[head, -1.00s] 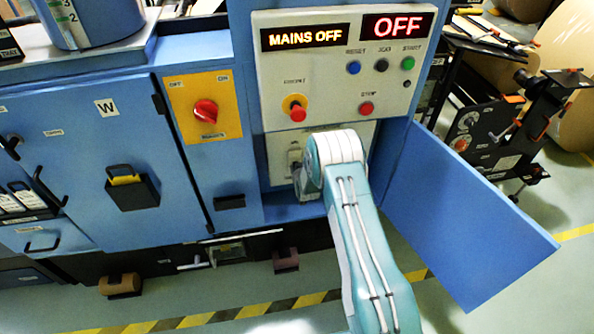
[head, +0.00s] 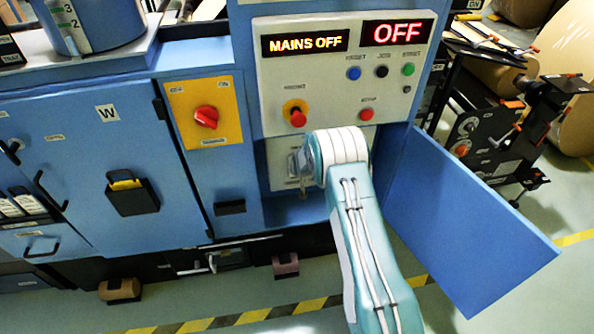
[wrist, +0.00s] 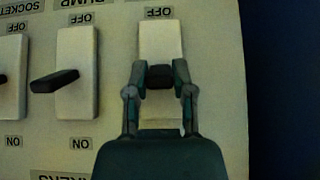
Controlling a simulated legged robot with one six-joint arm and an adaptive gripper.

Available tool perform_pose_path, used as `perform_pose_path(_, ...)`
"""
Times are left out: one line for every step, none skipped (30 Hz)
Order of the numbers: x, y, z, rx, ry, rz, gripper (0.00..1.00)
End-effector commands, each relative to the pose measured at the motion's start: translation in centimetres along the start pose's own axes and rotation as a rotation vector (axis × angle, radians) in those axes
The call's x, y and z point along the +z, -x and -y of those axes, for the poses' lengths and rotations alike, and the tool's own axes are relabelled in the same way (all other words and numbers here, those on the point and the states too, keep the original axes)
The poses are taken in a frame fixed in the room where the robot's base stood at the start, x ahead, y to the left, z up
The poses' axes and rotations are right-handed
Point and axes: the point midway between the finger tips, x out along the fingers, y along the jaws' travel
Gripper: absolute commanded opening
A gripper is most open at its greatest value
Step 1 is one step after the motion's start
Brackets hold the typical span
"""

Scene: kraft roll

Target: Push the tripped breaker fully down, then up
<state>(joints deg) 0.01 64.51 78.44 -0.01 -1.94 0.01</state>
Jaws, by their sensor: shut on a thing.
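In the wrist view, my gripper (wrist: 159,73) is shut on the black lever (wrist: 160,79) of the right-hand breaker, one finger on each side. This breaker's white plate (wrist: 161,38) carries an upside-down OFF label at the picture's top. The lever sits about midway along the plate as far as it shows; my gripper hides the lower part. The middle breaker's black lever (wrist: 55,81) sticks out to the left, apart from my gripper. In the head view, my arm covers much of the breaker recess (head: 280,166).
The display (head: 397,32) reads OFF, beside MAINS OFF. A red-on-yellow knob (head: 297,117) and several push buttons sit above the recess. An open blue door (head: 465,220) stands to the right of my arm. Another breaker (wrist: 10,75) is at the wrist view's left edge.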

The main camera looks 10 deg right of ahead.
Motion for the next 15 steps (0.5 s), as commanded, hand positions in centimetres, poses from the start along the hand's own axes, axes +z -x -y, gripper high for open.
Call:
perform_pose_path(-0.47, 0.09, 0.09, -0.001, 0.001, -0.011, 0.0)
perform_pose_path(-0.47, 0.1, 0.09, -0.001, 0.001, -0.011, 0.0)
perform_pose_path(-0.48, 0.1, 0.09, -0.001, 0.001, -0.012, 0.0)
perform_pose_path(-0.49, 0.11, 0.09, -0.001, 0.001, -0.012, 0.0)
perform_pose_path(-0.49, 0.11, 0.09, -0.001, 0.001, -0.012, 0.0)
perform_pose_path(-0.5, 0.11, 0.09, -0.001, 0.001, -0.012, 0.0)
perform_pose_path(-0.5, 0.12, 0.09, -0.001, 0.001, -0.012, 0.0)
perform_pose_path(-0.51, 0.12, 0.09, -0.001, 0.001, -0.013, 0.45)
perform_pose_path(-0.5, 0.13, 0.09, -0.001, 0.001, -0.012, 0.62)
perform_pose_path(-0.47, 0.13, 0.09, -0.001, 0.001, -0.012, 0.66)
perform_pose_path(-0.43, 0.13, 0.08, -0.001, 0.001, -0.011, 0.66)
perform_pose_path(-0.37, 0.13, 0.07, -0.001, 0.001, -0.01, 0.66)
perform_pose_path(-0.34, 0.13, 0.07, -0.001, 0.001, -0.009, 0.66)
perform_pose_path(-0.3, 0.12, 0.06, -0.001, 0.001, -0.008, 0.66)
perform_pose_path(-0.27, 0.12, 0.05, 0.0, 0.001, -0.008, 0.66)
